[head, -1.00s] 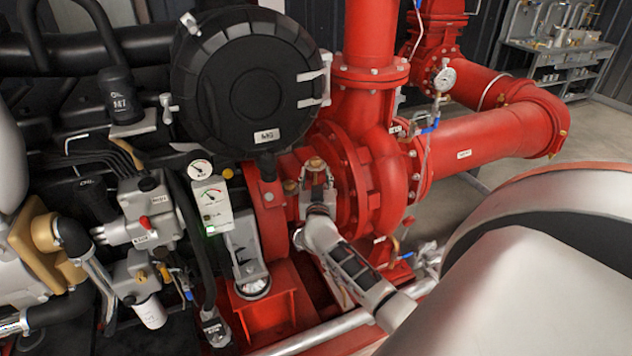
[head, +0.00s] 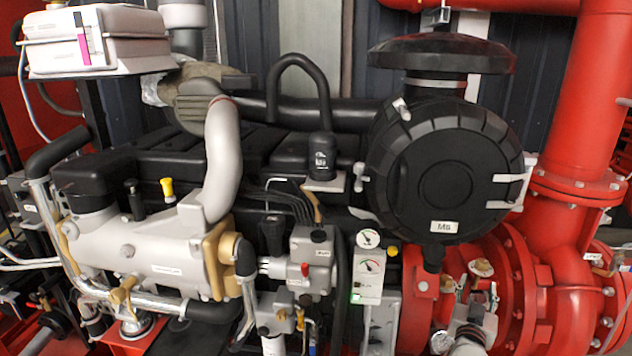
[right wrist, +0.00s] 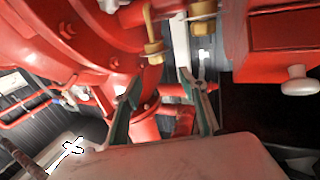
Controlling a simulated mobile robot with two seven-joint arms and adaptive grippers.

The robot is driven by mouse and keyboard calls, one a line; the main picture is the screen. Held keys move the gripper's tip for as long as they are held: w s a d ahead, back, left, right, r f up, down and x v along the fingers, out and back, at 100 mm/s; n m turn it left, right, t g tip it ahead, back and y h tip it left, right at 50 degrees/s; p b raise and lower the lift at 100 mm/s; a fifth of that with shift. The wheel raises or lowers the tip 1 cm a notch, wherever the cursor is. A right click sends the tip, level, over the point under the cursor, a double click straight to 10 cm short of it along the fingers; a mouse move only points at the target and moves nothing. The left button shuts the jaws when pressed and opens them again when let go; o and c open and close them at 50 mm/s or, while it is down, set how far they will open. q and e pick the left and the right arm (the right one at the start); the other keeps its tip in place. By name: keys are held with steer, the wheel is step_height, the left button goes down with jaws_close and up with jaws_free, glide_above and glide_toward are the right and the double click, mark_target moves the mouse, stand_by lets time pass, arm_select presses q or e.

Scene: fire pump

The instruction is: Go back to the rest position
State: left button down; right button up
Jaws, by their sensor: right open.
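My right gripper (head: 476,292) shows at the bottom right of the head view, in front of the red pump housing (head: 515,275). In the right wrist view its two fingers (right wrist: 160,85) are spread apart with nothing between them. Red pump flanges (right wrist: 95,50) and a brass fitting (right wrist: 152,45) lie beyond the fingers; I cannot tell how close they are. My left gripper is not in view.
A grey and black engine (head: 160,240) fills the left and middle. A round black air cleaner (head: 445,170) stands above a small panel with gauges (head: 368,285). A thick red pipe (head: 585,110) rises at the right. A white box (head: 100,50) is at the top left.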

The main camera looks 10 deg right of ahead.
steer(key=s+a+f+n+t+y, duration=0.1)
steer(key=s+a+f+n+y, duration=0.25)
steer(key=a, duration=0.35)
steer(key=s+a+f+n+t+y, duration=0.1)
steer(key=s+a+f+n+y, duration=0.25)
steer(key=a, duration=0.45)
steer(key=s+a+f+n+t+y, duration=0.1)
steer(key=s+a+f+n+y, duration=0.15)
steer(key=a+y, duration=0.35)
steer(key=s+a+f+g, duration=0.2)
steer(key=s+a+f, duration=0.1)
steer(key=s, duration=0.3)
steer(key=s+a+f+n+g, duration=0.1)
steer(key=s+a+f+g, duration=0.1)
steer(key=s+f, duration=0.4)
steer(key=s+a+f+n+g, duration=0.1)
steer(key=s+a+f+g, duration=0.1)
steer(key=s+a+f, duration=0.2)
steer(key=s, duration=0.3)
steer(key=shift+s+a+f+g, duration=0.25)
steer(key=shift+s+a+g, duration=0.1)
steer(key=shift+g, duration=0.05)
